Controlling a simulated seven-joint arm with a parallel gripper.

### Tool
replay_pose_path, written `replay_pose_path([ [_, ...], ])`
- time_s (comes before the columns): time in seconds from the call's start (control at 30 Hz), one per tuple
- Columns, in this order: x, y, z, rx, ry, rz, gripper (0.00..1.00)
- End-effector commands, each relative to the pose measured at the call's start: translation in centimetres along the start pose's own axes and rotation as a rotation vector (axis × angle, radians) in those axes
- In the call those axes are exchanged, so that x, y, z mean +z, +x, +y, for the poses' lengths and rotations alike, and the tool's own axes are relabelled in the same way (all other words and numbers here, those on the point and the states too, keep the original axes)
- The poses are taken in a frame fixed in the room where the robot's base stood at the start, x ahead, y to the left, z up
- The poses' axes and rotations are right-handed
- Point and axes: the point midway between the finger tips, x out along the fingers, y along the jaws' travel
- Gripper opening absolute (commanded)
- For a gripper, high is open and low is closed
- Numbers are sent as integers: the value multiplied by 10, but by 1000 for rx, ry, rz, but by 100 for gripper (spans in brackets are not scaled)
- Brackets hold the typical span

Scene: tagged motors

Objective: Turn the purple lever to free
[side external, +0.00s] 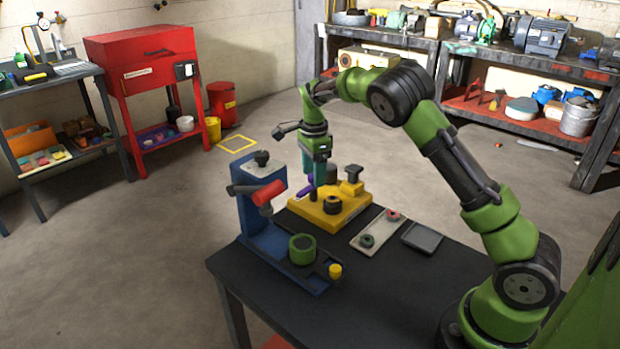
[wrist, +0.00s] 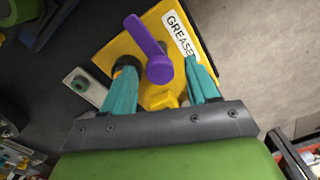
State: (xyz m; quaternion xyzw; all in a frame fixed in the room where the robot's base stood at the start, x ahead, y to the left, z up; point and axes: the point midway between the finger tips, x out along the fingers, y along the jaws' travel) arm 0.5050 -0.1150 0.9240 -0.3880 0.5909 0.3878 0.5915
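The purple lever (wrist: 148,42) sits on a yellow base (wrist: 115,45) with a white label reading GREASE (wrist: 180,35). Its round end is nearest the wrist camera, and its arm points up and left in that view. My gripper (wrist: 160,68) is open, with one teal finger on each side of the lever's round end and visible gaps beside it. In the side view my gripper (side external: 318,183) points down over the yellow base (side external: 328,217). Only part of the purple lever (side external: 308,182) shows there, beside the fingers. No "free" mark is readable.
A blue stand (side external: 262,232) with a red cylinder and a green ring stands left of the yellow base. A beige plate (side external: 379,232) and a dark tray (side external: 422,238) lie to its right. The black table's front (side external: 370,290) is clear.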

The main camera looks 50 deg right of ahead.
Motion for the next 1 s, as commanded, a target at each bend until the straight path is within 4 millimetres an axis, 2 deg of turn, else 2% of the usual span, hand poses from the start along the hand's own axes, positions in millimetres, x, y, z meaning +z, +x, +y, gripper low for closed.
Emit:
replay_pose_path([
  [0.23,0,-1,0,0,-2,0,59],
  [0.37,0,-12,0,-2,-2,-1,59],
  [0.47,0,-30,-1,-5,-2,-1,59],
  [0.8,-1,-113,-1,-6,0,0,59],
  [1.0,0,-150,-1,-2,0,0,59],
])
